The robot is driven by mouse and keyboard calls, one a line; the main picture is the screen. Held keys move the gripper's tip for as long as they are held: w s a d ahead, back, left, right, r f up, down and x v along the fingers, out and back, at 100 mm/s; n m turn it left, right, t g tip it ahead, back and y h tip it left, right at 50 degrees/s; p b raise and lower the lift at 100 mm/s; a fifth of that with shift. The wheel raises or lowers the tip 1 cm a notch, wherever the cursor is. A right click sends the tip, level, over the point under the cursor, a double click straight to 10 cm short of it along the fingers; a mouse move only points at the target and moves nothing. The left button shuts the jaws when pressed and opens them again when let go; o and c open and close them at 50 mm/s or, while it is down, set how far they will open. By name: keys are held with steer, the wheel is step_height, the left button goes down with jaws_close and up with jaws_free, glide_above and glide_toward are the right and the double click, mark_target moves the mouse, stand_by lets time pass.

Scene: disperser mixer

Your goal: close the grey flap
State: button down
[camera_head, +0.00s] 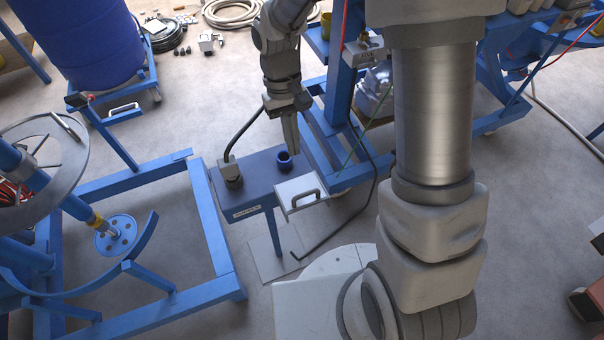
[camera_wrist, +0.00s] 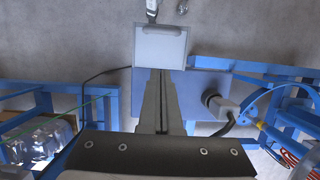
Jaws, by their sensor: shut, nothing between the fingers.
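The grey flap (camera_head: 296,186) is a light plate with a dark bar handle. It sticks out from the front edge of the blue box (camera_head: 255,178), apparently swung open. In the wrist view the flap (camera_wrist: 160,47) lies straight ahead, beyond the fingertips. My gripper (camera_head: 292,150) is shut and empty, pointing down over the box, behind the flap and close to a dark blue ring (camera_head: 284,162). In the wrist view my gripper (camera_wrist: 161,76) shows its fingers together, near the flap's edge in the picture. I cannot tell whether they touch anything.
A grey connector with a black cable (camera_head: 231,172) stands on the box's left end. A blue frame (camera_head: 215,230) lies to the left, and blue bench legs (camera_head: 340,70) stand behind. A blue barrel (camera_head: 82,42) is at the back left. Floor in front of the flap is partly free.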

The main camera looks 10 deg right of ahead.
glide_above(302, 179)
steer(key=s+a, duration=0.1)
step_height(302, 179, down, 5)
steer(key=shift+a, duration=0.15)
steer(key=shift+s+d+f, duration=0.15)
steer(key=shift+s+f, duration=0.05)
steer(key=shift+s, duration=0.25)
steer(key=shift+s+d+f, duration=0.1)
steer(key=shift+s+f, duration=0.1)
steer(key=shift+s, duration=0.25)
steer(key=shift+s+d+f, duration=0.15)
steer(key=shift+s+f, duration=0.2)
steer(key=shift+s, duration=0.15)
steer(key=shift+f, duration=0.1)
